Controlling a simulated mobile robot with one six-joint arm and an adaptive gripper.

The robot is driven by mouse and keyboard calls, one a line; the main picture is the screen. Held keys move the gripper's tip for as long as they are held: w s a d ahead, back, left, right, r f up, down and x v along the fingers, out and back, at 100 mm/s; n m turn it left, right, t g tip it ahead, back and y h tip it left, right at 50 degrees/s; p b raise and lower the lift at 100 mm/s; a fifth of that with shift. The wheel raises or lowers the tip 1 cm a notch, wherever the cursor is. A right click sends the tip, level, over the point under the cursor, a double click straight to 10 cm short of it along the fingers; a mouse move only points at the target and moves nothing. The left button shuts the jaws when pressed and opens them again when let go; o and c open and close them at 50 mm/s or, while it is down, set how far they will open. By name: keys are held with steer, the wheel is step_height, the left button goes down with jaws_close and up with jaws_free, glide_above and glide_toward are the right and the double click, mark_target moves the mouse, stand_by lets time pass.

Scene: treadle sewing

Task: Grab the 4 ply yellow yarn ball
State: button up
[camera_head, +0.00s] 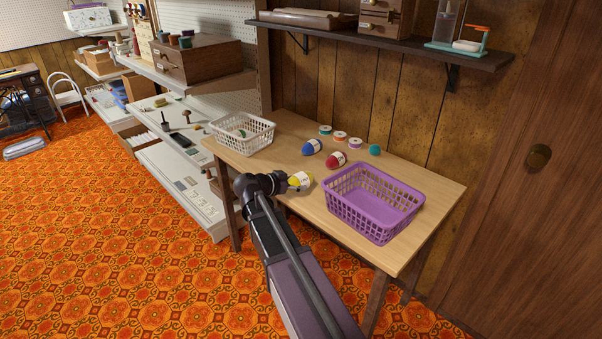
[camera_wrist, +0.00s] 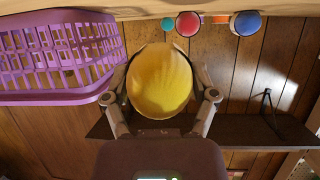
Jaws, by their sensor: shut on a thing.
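The yellow yarn ball (camera_head: 302,179) has a pale label and shows at the end of my arm, over the left front part of the wooden table. My gripper (camera_head: 292,182) is shut on it. In the wrist view, the yellow ball (camera_wrist: 160,80) fills the space between the two fingers of my gripper (camera_wrist: 163,92), one on each side. I cannot tell whether the ball touches the tabletop.
The wooden table (camera_head: 430,222) holds a purple basket (camera_head: 376,200) at right, a white basket (camera_head: 241,130) at left, blue (camera_head: 311,147) and red (camera_head: 335,160) yarn balls, a teal ball (camera_head: 375,150) and small spools (camera_head: 340,137). A shelf (camera_head: 380,43) hangs above.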

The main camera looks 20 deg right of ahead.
steer(key=s+a, duration=0.4)
steer(key=s, duration=0.1)
steer(key=shift+s+r, duration=0.3)
steer(key=shift+r, duration=0.05)
steer(key=shift+r+p, duration=0.15)
steer(key=shift+p, duration=0.25)
